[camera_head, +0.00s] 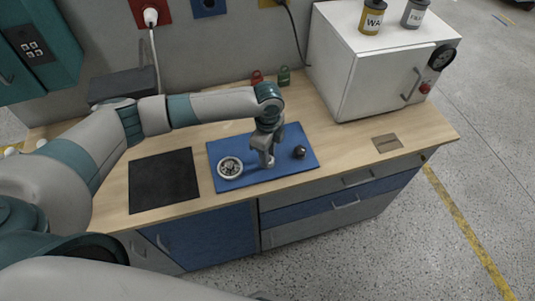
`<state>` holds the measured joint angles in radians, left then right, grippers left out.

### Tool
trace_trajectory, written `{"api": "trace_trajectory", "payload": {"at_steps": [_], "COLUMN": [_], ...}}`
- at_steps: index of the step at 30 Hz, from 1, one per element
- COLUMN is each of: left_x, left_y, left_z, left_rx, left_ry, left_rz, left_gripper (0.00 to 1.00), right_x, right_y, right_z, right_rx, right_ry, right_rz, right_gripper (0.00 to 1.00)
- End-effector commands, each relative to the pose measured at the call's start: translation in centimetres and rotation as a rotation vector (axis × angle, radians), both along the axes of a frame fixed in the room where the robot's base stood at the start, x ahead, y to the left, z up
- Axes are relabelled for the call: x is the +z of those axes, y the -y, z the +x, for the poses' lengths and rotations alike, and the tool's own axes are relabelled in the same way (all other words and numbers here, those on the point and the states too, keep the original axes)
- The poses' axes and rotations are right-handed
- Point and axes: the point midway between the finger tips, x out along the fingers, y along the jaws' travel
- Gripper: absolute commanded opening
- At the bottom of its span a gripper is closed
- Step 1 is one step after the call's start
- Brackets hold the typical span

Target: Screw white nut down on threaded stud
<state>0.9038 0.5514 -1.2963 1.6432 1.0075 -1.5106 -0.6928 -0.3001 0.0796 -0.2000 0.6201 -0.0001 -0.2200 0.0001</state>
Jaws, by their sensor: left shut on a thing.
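My left gripper (267,160) points down over the blue mat (225,150) on the wooden bench. It is shut on a small pale thing between its fingertips, which appears to be the white nut. The fingers cover most of it, and I cannot make out the threaded stud or how the nut sits on it. My right gripper is not in view.
A round, dial-like part (230,167) lies on the mat left of my gripper, and a small dark part (300,152) lies right of it. A black mat (163,180) is farther left. A white cabinet (370,65) stands behind right. Red (257,77) and green (284,76) padlock-like things are at the back.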

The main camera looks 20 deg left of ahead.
Motion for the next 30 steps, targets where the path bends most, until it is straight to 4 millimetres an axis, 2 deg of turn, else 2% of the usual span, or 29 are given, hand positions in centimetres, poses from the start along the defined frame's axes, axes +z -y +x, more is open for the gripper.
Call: {"api": "trace_trajectory", "payload": {"at_steps": [9, 13, 20, 21, 23, 29, 30], "left_x": [0.02, 0.00, 0.01, 0.01, 0.01, 0.01, 0.00], "left_y": [0.01, 0.00, 0.01, 0.01, 0.01, 0.01, 0.01], "left_z": [0.00, -0.03, -0.03, -0.02, -0.02, -0.01, -0.01], "left_rx": [-0.339, -0.401, -0.407, -0.406, -0.406, -0.405, -0.405], "left_ry": [0.000, 0.000, 0.000, 0.000, 0.000, 0.000, 0.000], "left_rz": [-0.001, -0.001, -0.001, -0.001, -0.001, -0.001, -0.001], "left_gripper": [0.03, 0.03, 0.03, 0.36, 0.50, 0.51, 0.46], "right_x": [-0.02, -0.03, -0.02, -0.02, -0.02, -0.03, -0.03], "right_y": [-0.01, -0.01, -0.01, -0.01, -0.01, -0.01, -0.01], "right_z": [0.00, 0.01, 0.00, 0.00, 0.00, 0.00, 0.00], "right_rx": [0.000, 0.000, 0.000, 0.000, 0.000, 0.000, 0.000], "right_ry": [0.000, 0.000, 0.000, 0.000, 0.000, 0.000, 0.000], "right_rz": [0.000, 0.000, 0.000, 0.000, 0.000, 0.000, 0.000], "right_gripper": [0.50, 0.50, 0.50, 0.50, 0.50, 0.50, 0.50]}}
